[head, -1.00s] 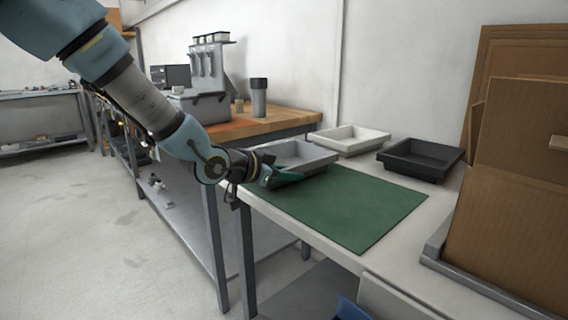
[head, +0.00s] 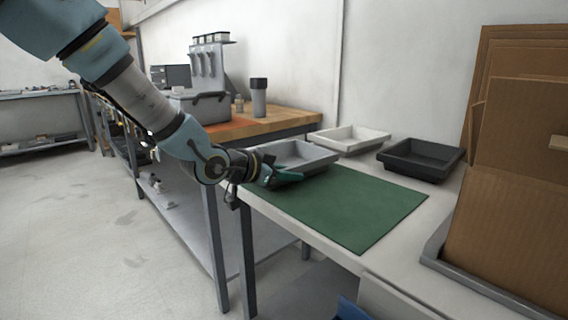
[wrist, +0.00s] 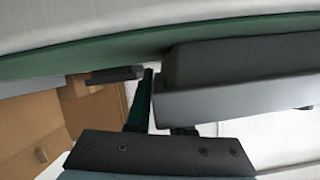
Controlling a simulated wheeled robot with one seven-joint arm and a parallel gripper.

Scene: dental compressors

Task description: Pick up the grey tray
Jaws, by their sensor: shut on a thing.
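The grey tray (head: 309,157) is on the white table at the back left corner of the green mat (head: 345,205). My gripper (head: 286,177) is at the tray's near side, low over the mat's left end. It is shut on the tray's edge. In the wrist view the tray (wrist: 240,75) fills the right side as a dark grey wall, and a green finger (wrist: 140,100) lies along it. The other finger is mostly hidden there. I cannot tell whether the tray is clear of the table.
A white tray (head: 348,138) stands behind the grey one and a black tray (head: 421,158) to its right. Cardboard sheets (head: 510,200) stand in a rack at the right. A wooden bench (head: 262,124) with equipment is behind. Most of the green mat is bare.

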